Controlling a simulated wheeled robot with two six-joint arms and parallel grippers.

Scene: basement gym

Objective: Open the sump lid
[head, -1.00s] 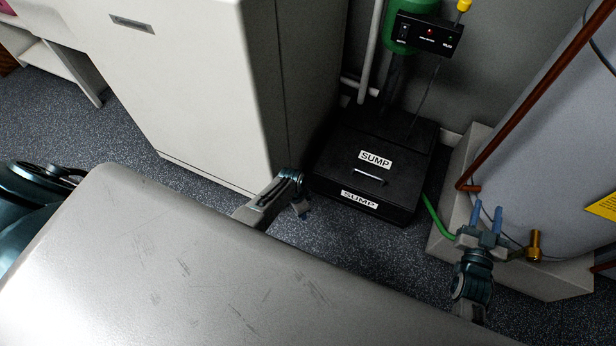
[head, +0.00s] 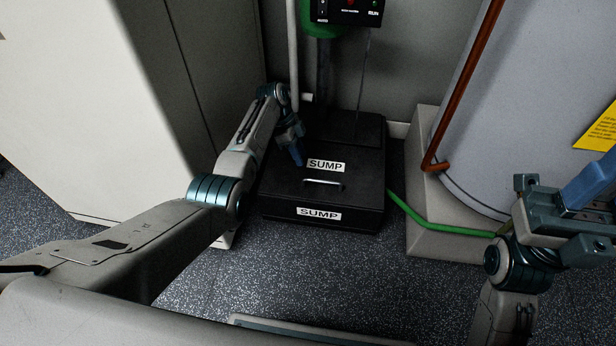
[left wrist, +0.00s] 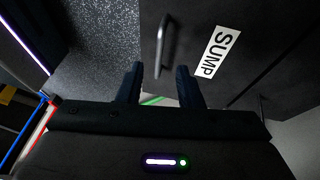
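The black sump lid (head: 285,184) lies flat and closed on its low black box in the head view. It has a SUMP label on top and a slim metal bar handle (head: 323,185); another SUMP label is on the front face. My left gripper (head: 297,160) is over the lid's left part, left of and behind the handle. In the left wrist view its two dark fingers (left wrist: 158,85) are apart with nothing between them, and the handle (left wrist: 164,45) shows just beyond the fingertips. My right gripper (head: 575,205) is at the right edge, partly cut off; its finger gap is unclear.
A white cabinet (head: 85,110) stands close on the left. A grey tank (head: 510,110) on a plinth (head: 432,220) is at the right, with a green hose (head: 430,222) near the floor. A control box (head: 348,10) and pipe (head: 293,60) rise behind. Speckled floor in front is clear.

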